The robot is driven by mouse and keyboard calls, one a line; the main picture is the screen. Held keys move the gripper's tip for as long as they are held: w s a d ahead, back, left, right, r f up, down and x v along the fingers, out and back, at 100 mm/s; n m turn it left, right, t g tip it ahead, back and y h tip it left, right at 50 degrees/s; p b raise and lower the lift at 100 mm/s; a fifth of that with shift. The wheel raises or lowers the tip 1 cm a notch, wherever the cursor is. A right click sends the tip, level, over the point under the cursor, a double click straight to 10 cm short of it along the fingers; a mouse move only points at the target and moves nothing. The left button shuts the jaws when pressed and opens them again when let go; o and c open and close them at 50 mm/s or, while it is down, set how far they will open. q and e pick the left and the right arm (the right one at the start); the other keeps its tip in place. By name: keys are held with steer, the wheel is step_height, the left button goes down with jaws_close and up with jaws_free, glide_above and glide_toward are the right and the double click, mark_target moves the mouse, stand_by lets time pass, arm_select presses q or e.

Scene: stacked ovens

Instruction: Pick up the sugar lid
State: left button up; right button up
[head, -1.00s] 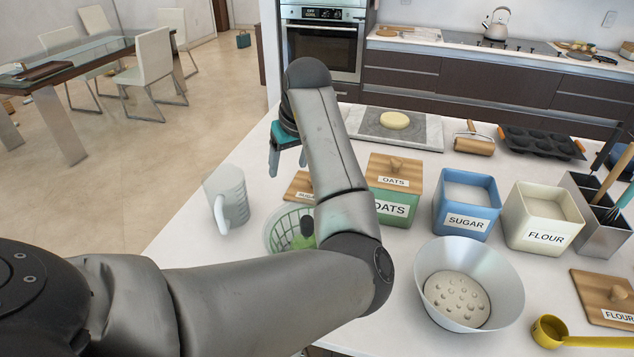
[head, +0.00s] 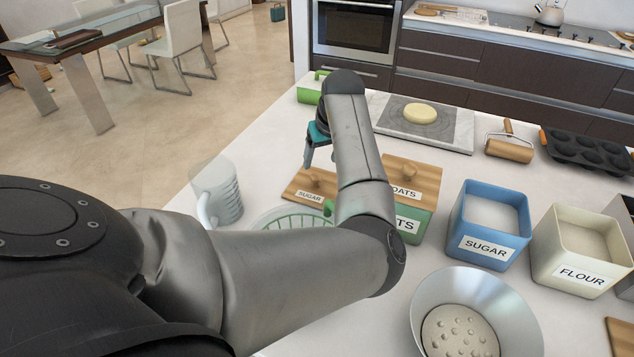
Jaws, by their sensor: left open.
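The sugar lid (head: 308,186) is a flat wooden square with a round knob and a "SUGAR" label. It lies on the white counter left of the oats canister, partly hidden by my left arm at its right side. My left gripper (head: 311,157) points downward above the far side of the lid, apart from it, with its jaws open and empty. The blue sugar canister (head: 488,225) stands without a lid to the right, with white contents showing. My right gripper is not in view.
A clear measuring jug (head: 218,190) and a green colander (head: 290,221) stand close to the lid. The oats canister (head: 414,222) with its wooden lid is just right of my forearm. A metal bowl (head: 470,290) and flour canister (head: 580,245) stand further right.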

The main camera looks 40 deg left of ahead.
mark_target(317, 176)
arm_select(q)
steer(key=shift+b+x, duration=0.55)
steer(key=shift+x, duration=3)
steer(key=shift+s+d, duration=0.15)
steer(key=shift+s, duration=0.05)
steer(key=shift+c, duration=0.2)
jaws_close()
